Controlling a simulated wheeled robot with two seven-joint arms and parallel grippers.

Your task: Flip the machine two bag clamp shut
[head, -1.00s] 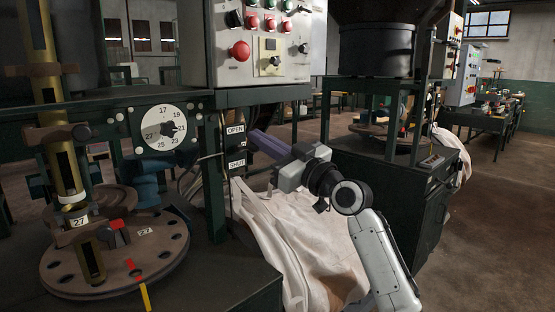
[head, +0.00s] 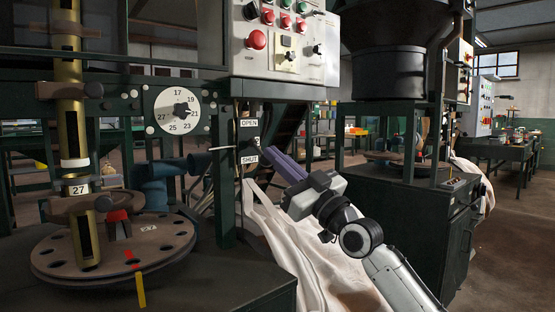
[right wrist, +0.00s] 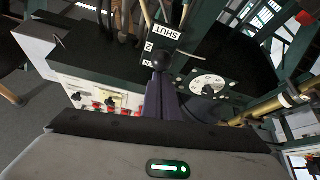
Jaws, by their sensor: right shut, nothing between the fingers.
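The clamp's OPEN label (head: 249,123) and SHUT label (head: 249,159) are on the green post of the near machine. In the right wrist view, the SHUT label (right wrist: 162,32) has a "2" plate (right wrist: 149,46) beside it. A black ball knob (right wrist: 163,61) shows right at my fingertips; I cannot tell whether they touch it. My right gripper (head: 264,153) has its purple fingers shut and empty, with tips close to the post near the SHUT label's height. The fingers also show in the right wrist view (right wrist: 164,95). The lever is mostly hidden. My left gripper is out of view.
A pale bag (head: 310,255) hangs below my right gripper. The control box (head: 285,45) is above it, and a numbered dial (head: 180,110) is to the left. A round plate (head: 115,250) with a brass tube stands front left. Another machine (head: 420,200) is right; floor is open beyond.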

